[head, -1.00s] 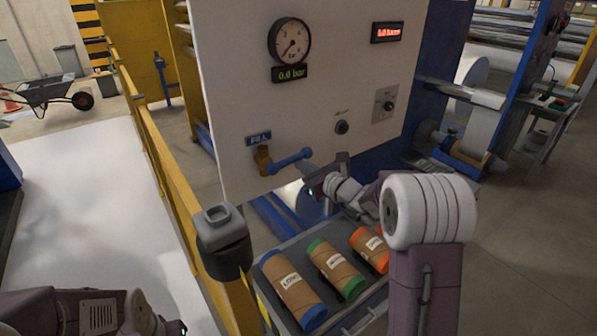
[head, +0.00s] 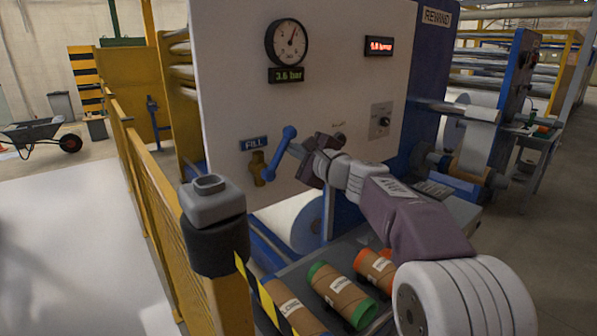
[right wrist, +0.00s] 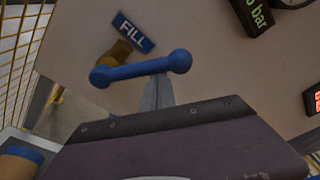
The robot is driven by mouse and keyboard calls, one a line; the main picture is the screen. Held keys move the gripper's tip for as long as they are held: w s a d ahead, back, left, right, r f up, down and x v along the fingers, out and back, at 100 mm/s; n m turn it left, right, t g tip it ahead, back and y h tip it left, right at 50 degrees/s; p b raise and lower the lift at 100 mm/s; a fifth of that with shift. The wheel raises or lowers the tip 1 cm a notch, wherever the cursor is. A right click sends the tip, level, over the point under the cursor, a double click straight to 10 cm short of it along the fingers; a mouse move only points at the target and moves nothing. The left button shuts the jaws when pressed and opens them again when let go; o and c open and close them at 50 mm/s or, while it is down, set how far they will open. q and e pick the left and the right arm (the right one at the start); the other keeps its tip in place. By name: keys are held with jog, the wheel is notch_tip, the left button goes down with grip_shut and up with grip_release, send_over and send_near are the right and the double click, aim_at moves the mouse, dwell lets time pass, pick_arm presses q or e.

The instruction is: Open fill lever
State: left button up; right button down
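The fill lever (head: 281,155) is a blue bar with round ends on a brass valve (head: 258,168), under the blue FILL sign (head: 254,143). It slants up and to the right from the valve. My right gripper (head: 293,150) is at the lever's right side, close below its upper ball end. In the right wrist view the lever (right wrist: 140,70) crosses just beyond the fingertips (right wrist: 157,82), which look shut together and seem to touch its bar. The dial gauge (head: 287,43) has its needle turned up, and the display (head: 286,75) reads 3.6 bar. My left gripper is out of view.
A selector knob (head: 381,121) and red display (head: 379,47) are on the white panel's right. Cardboard rollers with green (head: 343,294) and orange (head: 374,268) ends lie in a tray below. A yellow fence (head: 150,190) and grey-capped post (head: 213,215) stand left.

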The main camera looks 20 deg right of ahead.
jog(key=shift+s+a+r+n+t+b, duration=0.15)
jog(key=shift+s+a+r+n+b, duration=0.2)
jog(key=shift+a+n+b, duration=0.55)
jog(key=shift+s+a+r+n+t+b, duration=0.15)
jog(key=shift+a+r+n+b, duration=0.35)
jog(key=shift+n+b, duration=0.65)
jog(key=shift+s+a+r+n+t+b, duration=0.1)
jog(key=shift+s+a+r+n+b, duration=0.25)
jog(key=shift+a+n+b, duration=0.65)
jog(key=shift+w+d+r+n, duration=0.1)
jog(key=shift+d+n, duration=0.2)
jog(key=shift+n, duration=0.05)
